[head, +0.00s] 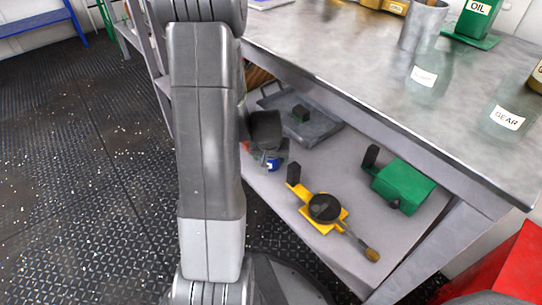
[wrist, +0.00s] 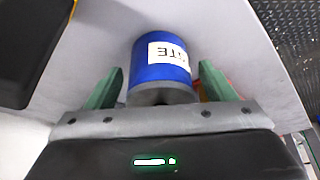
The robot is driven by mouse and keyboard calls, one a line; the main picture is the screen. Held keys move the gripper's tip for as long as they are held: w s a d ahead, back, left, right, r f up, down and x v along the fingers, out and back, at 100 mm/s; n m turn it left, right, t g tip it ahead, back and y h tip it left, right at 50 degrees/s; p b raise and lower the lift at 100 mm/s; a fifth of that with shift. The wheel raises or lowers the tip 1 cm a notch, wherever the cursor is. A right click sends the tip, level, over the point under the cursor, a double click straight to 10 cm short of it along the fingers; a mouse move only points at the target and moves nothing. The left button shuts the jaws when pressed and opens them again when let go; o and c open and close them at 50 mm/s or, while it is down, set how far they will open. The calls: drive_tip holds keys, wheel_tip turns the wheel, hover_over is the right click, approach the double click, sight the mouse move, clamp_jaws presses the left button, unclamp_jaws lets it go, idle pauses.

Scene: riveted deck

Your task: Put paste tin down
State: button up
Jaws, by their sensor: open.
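The paste tin (wrist: 152,72) is blue with a white label, part of whose lettering shows upside down in the wrist view. It is between the green fingers of my gripper (wrist: 158,82), which stand open with a gap on each side of it. In the head view my gripper (head: 268,148) is low over the bench's lower shelf (head: 285,180), and a small blue part of the tin (head: 271,165) shows beside it. The tin seems to rest on the shelf, but its base contact is hard to see. My arm hides part of the shelf.
On the shelf, a grey tray (head: 325,128) lies behind, with a yellow tool with a black disc (head: 325,207) and a green block (head: 403,186) to the right. The bench top (head: 350,50) overhangs the shelf. A red box (head: 515,270) stands at right. Open floor lies left.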

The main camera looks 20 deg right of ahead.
drive_tip(key=shift+r, duration=0.1)
drive_tip(key=p+v, duration=0.5)
drive_tip(key=v, duration=0.7)
drive_tip(key=shift+s, duration=0.1)
drive_tip(key=b+x, duration=0.5)
drive_tip(key=x, duration=0.7)
drive_tip(key=shift+f, duration=0.25)
wheel_tip(320, 180, up, 3)
drive_tip(key=shift+f+p, duration=0.15)
drive_tip(key=shift+p, duration=0.5)
drive_tip(key=shift+r+p, duration=0.35)
drive_tip(key=shift+r, duration=0.35)
